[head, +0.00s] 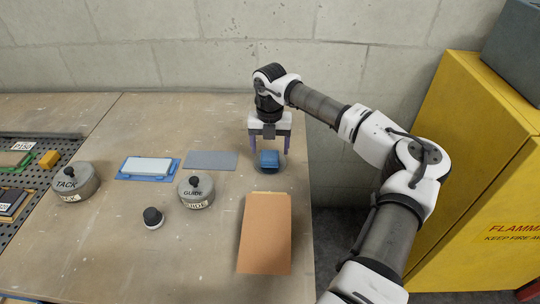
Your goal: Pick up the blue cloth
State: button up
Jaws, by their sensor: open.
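A small blue folded piece, which looks like the blue cloth (268,157), lies near the table's right edge on a dark, flat, roundish patch. My gripper (270,150) points down over it from the far side. Its two purple-blue fingers are open, one to the left and one to the right of the blue piece. I cannot tell whether the fingertips touch it or how high they are above the table.
An orange-brown board (265,235) lies in front. Two grey lidded tins (196,192) (75,183), a black knob (153,217), a grey sheet (211,160) and a pale block on a blue base (148,167) lie left. A yellow cabinet (475,180) stands right, beyond a gap.

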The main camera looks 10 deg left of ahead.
aim_at(270, 155)
jog(key=shift+f, duration=1.3)
jog(key=c, duration=1)
jog(key=shift+c, duration=0.2)
notch_tip(270, 155, up, 20)
jog(key=b, duration=0.3)
